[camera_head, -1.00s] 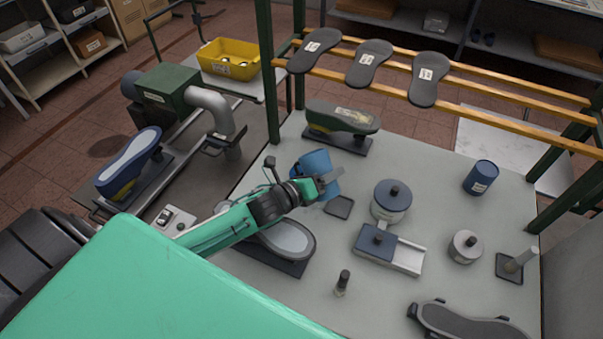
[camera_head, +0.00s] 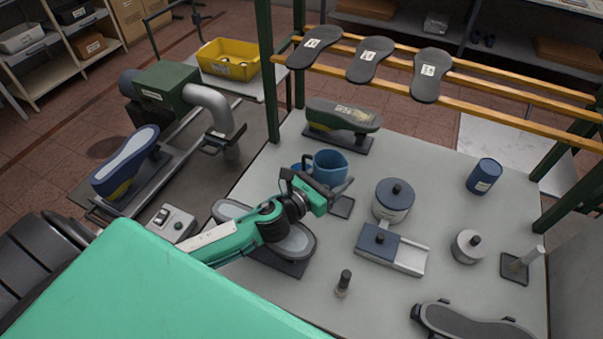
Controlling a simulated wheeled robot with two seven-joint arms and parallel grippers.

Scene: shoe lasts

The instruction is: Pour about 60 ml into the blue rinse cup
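I cannot tell whether the jug's base touches the table. The liquid level in either one cannot be seen. My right gripper is out of view.
A shoe form (camera_head: 295,241) lies under my arm. The table's front middle is mostly clear.

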